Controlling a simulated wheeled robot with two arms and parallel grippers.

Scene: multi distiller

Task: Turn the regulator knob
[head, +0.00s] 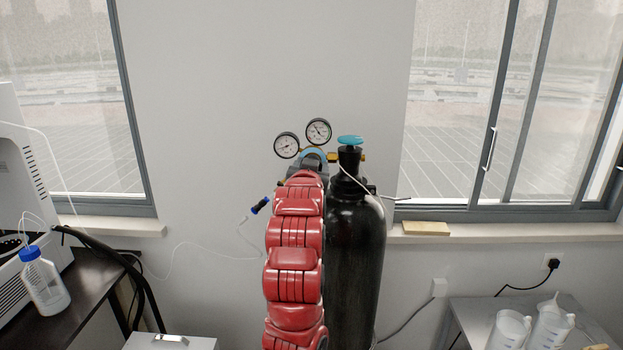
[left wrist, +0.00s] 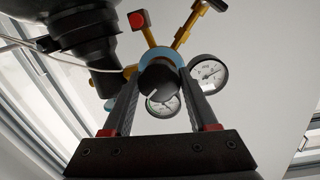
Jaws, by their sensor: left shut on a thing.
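The black regulator knob (left wrist: 157,84) sits in front of a light-blue regulator body (left wrist: 163,53) in the left wrist view. My left gripper (left wrist: 158,75) has one finger on each side of the knob and is shut on it. In the head view the left gripper (head: 309,163) is at the regulator, and the knob is hidden behind it and my red arm. Two round pressure gauges (head: 287,145) stand above the regulator. The black gas cylinder (head: 356,250) stands upright just right of the arm, with a blue handwheel (head: 350,140) on top. My right gripper is not in view.
A thin white tube (head: 365,185) passes near the cylinder's top. A blue-ended hose connector (head: 260,205) hangs left of the arm. A dark table with a bottle (head: 43,282) is at left, and a bench with white jugs (head: 508,328) at right. The wall is behind.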

